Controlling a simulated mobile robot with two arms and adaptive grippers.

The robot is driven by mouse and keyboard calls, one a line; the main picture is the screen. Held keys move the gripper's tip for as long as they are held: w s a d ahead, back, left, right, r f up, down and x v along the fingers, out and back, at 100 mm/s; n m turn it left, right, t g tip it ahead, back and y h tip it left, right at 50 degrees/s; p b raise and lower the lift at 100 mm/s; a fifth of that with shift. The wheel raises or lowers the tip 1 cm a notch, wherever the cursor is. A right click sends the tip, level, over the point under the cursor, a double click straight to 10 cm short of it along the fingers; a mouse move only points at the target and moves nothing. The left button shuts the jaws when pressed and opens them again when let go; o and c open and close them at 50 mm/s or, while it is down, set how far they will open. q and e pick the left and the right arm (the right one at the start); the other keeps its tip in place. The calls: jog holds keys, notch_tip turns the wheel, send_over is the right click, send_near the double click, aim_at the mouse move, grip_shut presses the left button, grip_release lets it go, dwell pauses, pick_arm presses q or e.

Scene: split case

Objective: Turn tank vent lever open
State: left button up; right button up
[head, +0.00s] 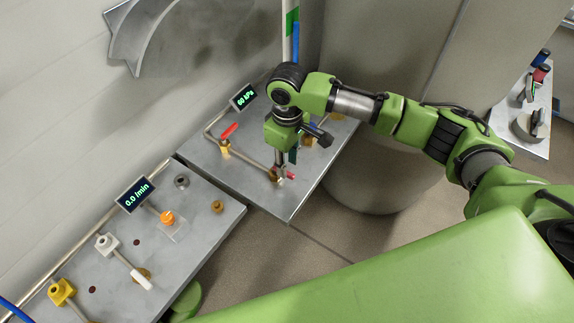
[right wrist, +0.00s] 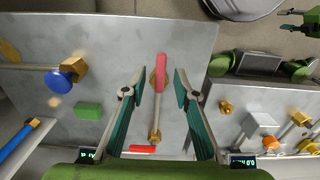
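My right gripper (right wrist: 158,92) is open in the right wrist view. One red lever handle (right wrist: 161,69) lies between its spread fingers, with a gap on both sides. In the head view, my right gripper (head: 287,158) points down over the far panel, and that red handle (head: 290,175) shows beside it, partly hidden. A second red lever (head: 229,131) sits on a brass valve further left; it also shows in the right wrist view (right wrist: 143,149). No readable label tells which lever is the tank vent. My left gripper (right wrist: 291,21) shows small at the right wrist view's top right, fingers apart.
The far panel (head: 205,155) carries a 60 kPa display (head: 243,97), pipes, a blue knob (right wrist: 60,78) and a green block (right wrist: 88,111). The nearer panel (head: 205,238) has a 0.0 l/min display (head: 134,195) and several valves. A grey tank (head: 370,170) stands behind.

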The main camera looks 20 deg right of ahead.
jog(key=shift+f, duration=1.45)
grip_shut()
